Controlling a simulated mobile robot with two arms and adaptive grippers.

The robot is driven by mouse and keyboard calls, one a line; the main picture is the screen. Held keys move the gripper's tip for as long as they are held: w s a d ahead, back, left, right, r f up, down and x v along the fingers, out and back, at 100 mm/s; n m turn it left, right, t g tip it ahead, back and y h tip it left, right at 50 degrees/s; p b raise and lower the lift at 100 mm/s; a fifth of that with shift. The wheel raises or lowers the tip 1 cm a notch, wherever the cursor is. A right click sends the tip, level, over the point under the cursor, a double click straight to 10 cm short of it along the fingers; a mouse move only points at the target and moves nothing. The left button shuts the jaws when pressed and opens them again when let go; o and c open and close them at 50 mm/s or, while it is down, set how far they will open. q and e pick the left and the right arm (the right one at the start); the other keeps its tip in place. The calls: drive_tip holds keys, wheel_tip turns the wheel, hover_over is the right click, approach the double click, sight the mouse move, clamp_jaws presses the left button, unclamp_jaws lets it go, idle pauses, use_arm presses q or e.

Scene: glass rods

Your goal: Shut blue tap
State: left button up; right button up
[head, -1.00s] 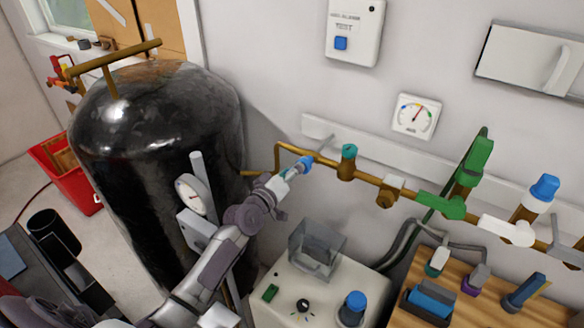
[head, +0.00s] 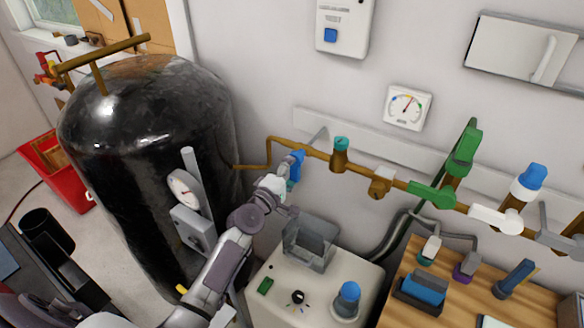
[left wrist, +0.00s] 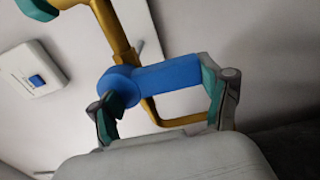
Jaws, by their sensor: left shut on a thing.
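The blue tap (head: 296,166) is on the brown pipe (head: 316,152) at its left end, and its lever slopes down from the pipe. In the left wrist view the blue lever (left wrist: 168,78) lies across between the two fingers. My left gripper (head: 287,180) is shut on the lever. One finger is at the hub end and the other at the far end of the lever. The fingers partly hide the tap in the head view. My right gripper is not in view.
A big black tank (head: 150,130) stands left of my left arm, with a gauge (head: 184,189) beside it. A teal-capped valve (head: 340,152) and green valve (head: 432,193) are further right on the pipe. Below is a white box (head: 320,295) with a clear cover (head: 310,242).

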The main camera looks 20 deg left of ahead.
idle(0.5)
use_arm(q)
drive_tip(key=o, duration=1.7)
drive_tip(key=shift+c, duration=0.2)
drive_tip(key=shift+s, duration=0.1)
drive_tip(key=s+a, duration=0.1)
drive_tip(key=s, duration=1)
drive_tip(key=shift+s+a, duration=0.3)
drive_tip(key=shift+s, duration=0.05)
